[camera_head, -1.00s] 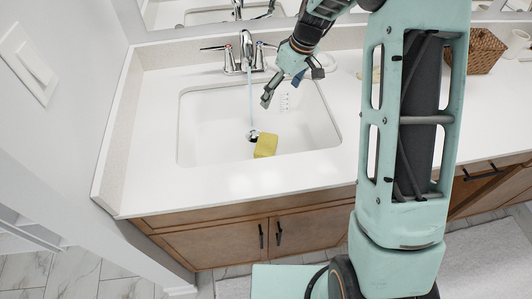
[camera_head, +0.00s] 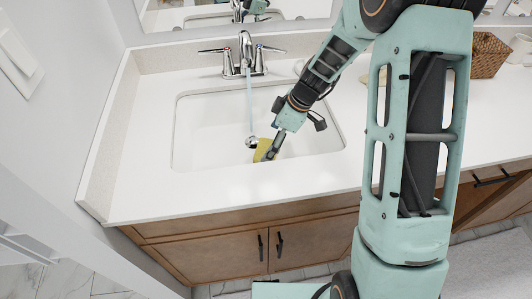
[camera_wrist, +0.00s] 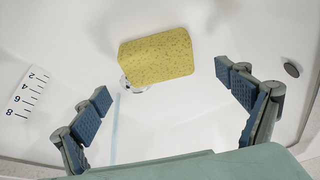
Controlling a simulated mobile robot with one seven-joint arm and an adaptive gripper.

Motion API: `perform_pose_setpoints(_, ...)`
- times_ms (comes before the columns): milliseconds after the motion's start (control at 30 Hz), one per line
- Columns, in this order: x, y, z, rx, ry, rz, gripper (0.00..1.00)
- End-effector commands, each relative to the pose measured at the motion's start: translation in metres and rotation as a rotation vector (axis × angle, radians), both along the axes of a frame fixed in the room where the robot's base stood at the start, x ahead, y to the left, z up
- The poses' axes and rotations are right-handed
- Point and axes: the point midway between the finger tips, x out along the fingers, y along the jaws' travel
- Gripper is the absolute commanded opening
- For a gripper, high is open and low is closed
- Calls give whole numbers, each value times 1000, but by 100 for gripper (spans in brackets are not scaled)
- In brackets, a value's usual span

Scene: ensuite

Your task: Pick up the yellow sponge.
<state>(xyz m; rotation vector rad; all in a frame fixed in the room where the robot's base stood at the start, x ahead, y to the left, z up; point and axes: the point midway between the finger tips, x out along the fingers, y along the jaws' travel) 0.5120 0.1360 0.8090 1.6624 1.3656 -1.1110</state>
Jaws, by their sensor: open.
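The yellow sponge (camera_head: 262,148) lies in the white sink basin, close to the drain, partly covered by my gripper in the head view. In the wrist view the sponge (camera_wrist: 156,57) is a speckled yellow block at the upper middle, beyond the fingertips and partly over the drain. My gripper (camera_head: 272,150) reaches down into the basin at the sponge. In the wrist view my gripper (camera_wrist: 165,85) is open, with one finger to the left and one to the right of the sponge. Nothing is between the pads, and I see no contact.
The faucet (camera_head: 245,58) stands behind the basin, and a thin stream of water falls from it toward the drain (camera_head: 252,142). The sink walls (camera_head: 190,130) surround my gripper. A wicker basket (camera_head: 489,56) stands on the counter at right. The counter left of the basin is clear.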

Motion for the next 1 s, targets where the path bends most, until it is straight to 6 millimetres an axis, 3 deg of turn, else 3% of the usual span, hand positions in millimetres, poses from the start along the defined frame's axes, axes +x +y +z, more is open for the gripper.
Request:
perform_pose_setpoints(400, 4, 14, -47, -1, 1, 0, 93)
perform_pose_setpoints(700, 4, 15, -49, 0, -1, 0, 92)
perform_pose_setpoints(1000, 4, 15, -49, 0, -1, 0, 59)
